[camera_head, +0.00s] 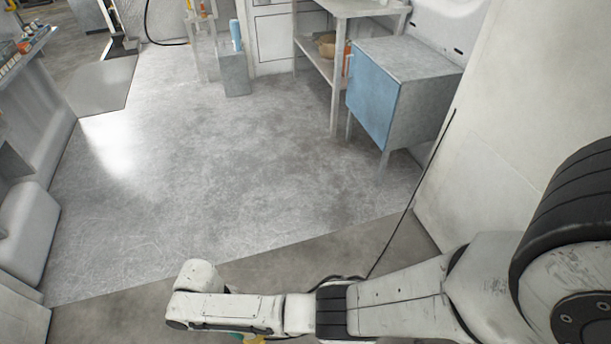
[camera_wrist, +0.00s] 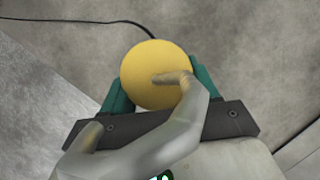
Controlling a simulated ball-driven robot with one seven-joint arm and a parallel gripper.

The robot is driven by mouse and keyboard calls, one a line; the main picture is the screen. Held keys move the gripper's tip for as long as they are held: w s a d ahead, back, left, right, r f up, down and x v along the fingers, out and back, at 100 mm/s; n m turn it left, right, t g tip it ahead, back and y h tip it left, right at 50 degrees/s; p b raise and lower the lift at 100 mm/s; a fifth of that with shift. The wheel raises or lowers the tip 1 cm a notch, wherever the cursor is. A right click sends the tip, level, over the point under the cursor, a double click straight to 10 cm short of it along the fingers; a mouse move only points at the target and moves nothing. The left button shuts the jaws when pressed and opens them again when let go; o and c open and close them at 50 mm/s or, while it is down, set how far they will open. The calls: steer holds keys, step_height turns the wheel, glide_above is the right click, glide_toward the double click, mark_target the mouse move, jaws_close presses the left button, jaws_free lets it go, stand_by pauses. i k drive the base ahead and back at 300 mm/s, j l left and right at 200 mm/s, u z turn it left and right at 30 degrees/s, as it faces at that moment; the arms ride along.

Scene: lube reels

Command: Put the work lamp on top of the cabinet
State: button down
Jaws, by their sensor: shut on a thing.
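The work lamp (camera_wrist: 148,62) shows in the wrist view as a round yellow body with a grey curved piece in front of it. My gripper (camera_wrist: 160,92) is shut on it, with a teal finger on each side. In the head view only a sliver of yellow and teal shows at the bottom edge, below my arm; the rest is hidden. The cabinet (camera_head: 418,108) stands at the upper right of the head view, grey with a blue door and legs. Its flat top (camera_head: 410,57) is bare. The lamp is well apart from the cabinet.
A grey shelf unit (camera_head: 340,75) with items on it stands just left of the cabinet. A wall (camera_head: 510,120) rises on the right. A thin black cable (camera_head: 413,195) runs down near the wall. The middle floor (camera_head: 220,160) is clear. A bench stands at far left.

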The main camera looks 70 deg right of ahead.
mark_target(392, 59)
steer(key=i+l+z, duration=0.1)
steer(key=z, duration=1)
steer(key=i+j+z, duration=0.15)
steer(key=i+z, duration=0.2)
steer(key=i+j+z, duration=0.6)
steer(key=z, duration=0.15)
steer(key=i+j, duration=0.4)
steer(key=i+j+z, duration=0.1)
steer(key=i+j, duration=0.3)
steer(key=j, duration=0.25)
steer(key=i+j, duration=0.4)
steer(key=j, duration=0.15)
